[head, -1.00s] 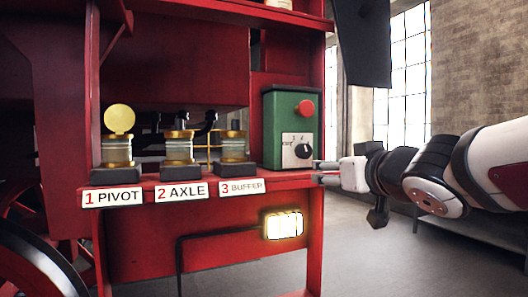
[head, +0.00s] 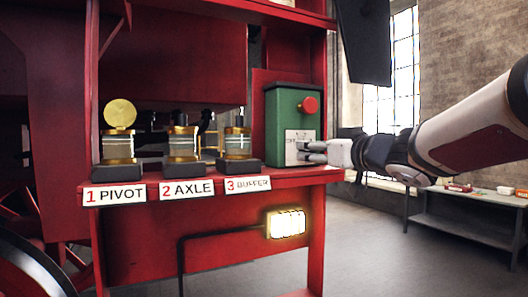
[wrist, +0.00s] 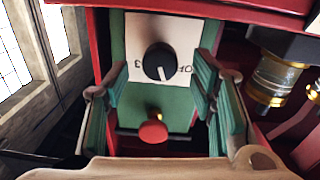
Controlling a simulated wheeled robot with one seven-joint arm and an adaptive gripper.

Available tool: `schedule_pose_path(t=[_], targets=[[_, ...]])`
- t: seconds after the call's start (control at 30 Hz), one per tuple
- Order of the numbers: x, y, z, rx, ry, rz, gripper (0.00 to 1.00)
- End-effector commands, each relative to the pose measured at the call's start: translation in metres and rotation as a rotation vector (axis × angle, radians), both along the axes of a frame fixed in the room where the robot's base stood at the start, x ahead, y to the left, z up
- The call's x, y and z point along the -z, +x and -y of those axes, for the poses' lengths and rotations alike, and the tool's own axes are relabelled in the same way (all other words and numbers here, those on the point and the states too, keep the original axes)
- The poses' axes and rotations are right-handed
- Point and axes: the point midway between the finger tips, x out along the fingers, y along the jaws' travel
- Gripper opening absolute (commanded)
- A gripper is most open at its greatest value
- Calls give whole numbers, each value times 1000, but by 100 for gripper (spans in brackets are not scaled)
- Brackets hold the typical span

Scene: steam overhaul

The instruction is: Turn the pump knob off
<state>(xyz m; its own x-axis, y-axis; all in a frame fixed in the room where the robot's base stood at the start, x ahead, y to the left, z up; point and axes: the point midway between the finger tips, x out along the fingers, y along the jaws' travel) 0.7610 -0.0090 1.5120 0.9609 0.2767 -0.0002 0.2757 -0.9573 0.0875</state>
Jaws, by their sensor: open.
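The green pump box (head: 284,105) stands at the right end of the red shelf. Its white dial plate (head: 293,136) carries an "OFF" mark on the left in the head view. The black knob (wrist: 158,62) shows in the wrist view, its white pointer line directed down towards the red button, slightly to the "OF" side. My gripper (head: 311,152) is at the front of the dial and hides the knob in the head view. In the wrist view my gripper (wrist: 160,82) is open, with one green-padded finger on each side of the knob.
A red button (head: 308,105) sits above the dial; it also shows in the wrist view (wrist: 153,133). Glass oilers labelled pivot (head: 119,145), axle (head: 182,145) and buffer (head: 237,143) stand left of the box. A lit lamp (head: 286,223) is below the shelf.

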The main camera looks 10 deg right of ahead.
Motion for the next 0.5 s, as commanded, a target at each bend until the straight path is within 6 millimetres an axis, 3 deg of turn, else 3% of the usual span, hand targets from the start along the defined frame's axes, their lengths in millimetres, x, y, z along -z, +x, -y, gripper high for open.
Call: schedule_pose_path(t=[0.2,0.5], targets=[[1,29,-8,0,1,-1,51],[0,39,-11,0,1,0,51]])
